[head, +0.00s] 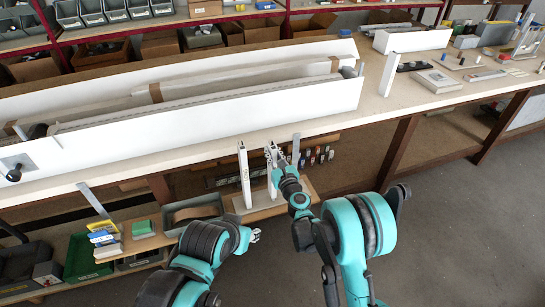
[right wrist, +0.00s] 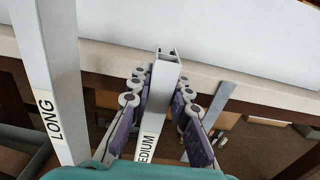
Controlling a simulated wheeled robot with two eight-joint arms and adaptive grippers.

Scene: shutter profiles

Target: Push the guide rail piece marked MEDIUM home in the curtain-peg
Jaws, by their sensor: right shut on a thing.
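The white guide rail piece marked MEDIUM (right wrist: 158,105) stands between the purple-padded fingers of my right gripper (right wrist: 160,95), which is shut on it. In the head view this rail (head: 269,158) is upright at the bench's front edge, partly hidden by my right gripper (head: 275,162). The rail marked LONG (right wrist: 58,85) stands apart to its left; in the head view it is the taller upright piece (head: 244,175). The rails' lower ends are near the low shelf; I cannot make out the curtain-peg. My left gripper (head: 255,235) is low, away from the rails, its fingers too small to read.
The bench (head: 380,110) carries a long white open box (head: 200,118) close behind the rails. A grey metal strip (right wrist: 212,115) stands to the right of the MEDIUM rail. The low shelf (head: 285,196) holds a grey bin (head: 193,212) on the left. Floor at the right is clear.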

